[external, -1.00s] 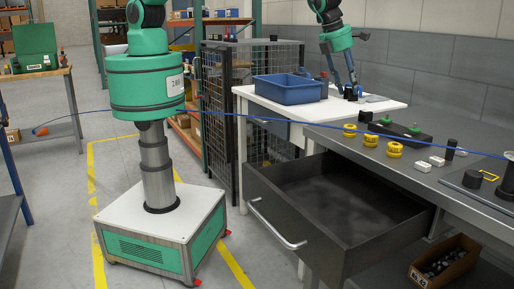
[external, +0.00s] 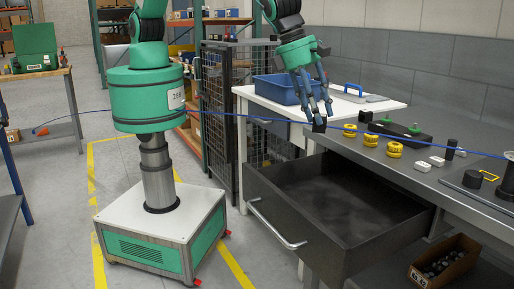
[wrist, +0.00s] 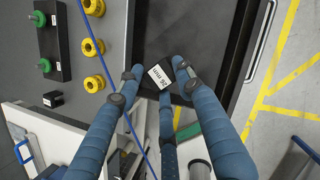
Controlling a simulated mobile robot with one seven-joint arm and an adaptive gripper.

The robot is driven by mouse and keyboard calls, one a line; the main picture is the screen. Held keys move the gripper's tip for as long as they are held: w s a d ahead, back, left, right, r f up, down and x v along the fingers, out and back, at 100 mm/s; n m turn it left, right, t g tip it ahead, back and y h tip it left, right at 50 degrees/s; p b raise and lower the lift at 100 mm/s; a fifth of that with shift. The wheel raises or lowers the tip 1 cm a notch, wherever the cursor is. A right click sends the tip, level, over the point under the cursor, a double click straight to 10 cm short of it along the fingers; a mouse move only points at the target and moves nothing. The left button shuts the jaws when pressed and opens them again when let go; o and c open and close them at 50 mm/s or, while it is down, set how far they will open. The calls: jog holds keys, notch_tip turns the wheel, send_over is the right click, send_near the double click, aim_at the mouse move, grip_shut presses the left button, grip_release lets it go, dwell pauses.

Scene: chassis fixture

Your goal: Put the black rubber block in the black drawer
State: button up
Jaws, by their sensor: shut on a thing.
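My gripper (external: 316,118) is shut on the black rubber block (external: 319,126), which shows small and dark between the fingertips. In the wrist view the fingers of my gripper (wrist: 158,76) close around the block (wrist: 159,78), and its white printed label faces the camera. The black drawer (external: 285,212) is pulled open under the grey bench and looks empty. In the external view the block is above the drawer's back left area, near the bench edge. In the wrist view the drawer floor (wrist: 195,28) lies beyond the block. The gap in height is hard to tell.
A blue bin (external: 275,88) stands on the white table. Several yellow knobs (external: 394,150), a black plate with green knobs (external: 400,130) and white blocks (external: 422,166) sit on the grey bench (external: 340,143). A blue cable (external: 225,113) crosses the view, passing close to my gripper.

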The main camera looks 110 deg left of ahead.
notch_tip(320, 180, down, 11)
jog(key=shift+r, duration=0.15)
jog(key=shift+w, duration=0.1)
jog(key=shift+c, duration=0.2)
send_near(319, 200)
jog(key=shift+w+r+b, duration=0.1)
jog(key=shift+w+b, duration=0.35)
jog(key=shift+w, duration=0.2)
jog(key=shift+f+b, duration=0.35)
jog(key=shift+f, duration=1.55)
jog(key=o, duration=1.2)
jog(key=shift+f, duration=0.1)
jog(key=shift+o, duration=0.4)
